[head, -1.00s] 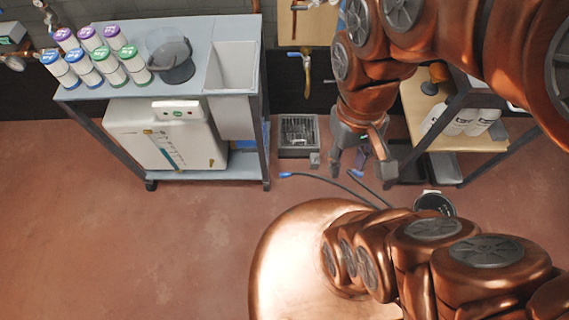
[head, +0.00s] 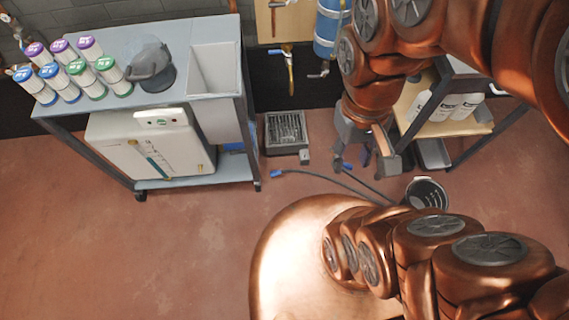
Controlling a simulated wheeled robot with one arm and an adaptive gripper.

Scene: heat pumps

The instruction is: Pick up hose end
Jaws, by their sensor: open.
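Two dark hoses lie on the red floor in the head view. One hose end (head: 276,173) has a blue tip and lies in the open, left of my gripper. Another blue-tipped hose end (head: 347,167) is partly hidden beside my gripper's left finger. My gripper (head: 366,163) points down with its fingers apart, above the floor near this second end. I see nothing held between the fingers. Whether they touch the hose, I cannot tell.
A grey floor drain (head: 286,146) lies behind the hoses. A trolley (head: 249,130) with bottles and a white unit stands left. A black bucket (head: 428,194) stands right of the hoses, near a shelf (head: 468,127). The floor at left is clear.

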